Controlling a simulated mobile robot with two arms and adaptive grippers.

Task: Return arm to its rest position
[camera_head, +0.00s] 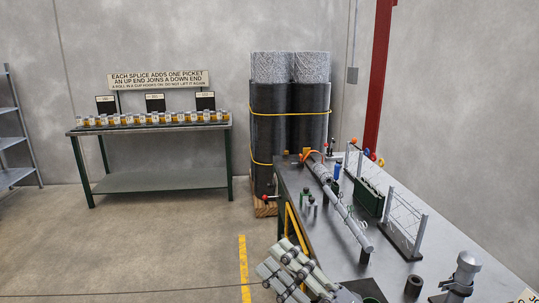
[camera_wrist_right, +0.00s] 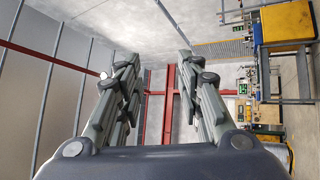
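My right gripper (camera_head: 276,259) shows at the bottom middle of the head view, in front of the near left edge of the dark workbench (camera_head: 335,257). Its grey linked fingers point up and to the left, over the floor. In the right wrist view, the gripper (camera_wrist_right: 155,60) has its two fingers wide apart with nothing between them. Only wall, red beams and distant equipment show beyond the fingers. My left gripper is not in the head view.
The workbench carries a long grey tube (camera_head: 343,207), wire mesh panels (camera_head: 405,225) and a dark cup (camera_head: 414,285). Tall dark wrapped rolls (camera_head: 290,130) stand behind it. A table (camera_head: 150,181) with a row of small items stands at the back left. Open floor lies between.

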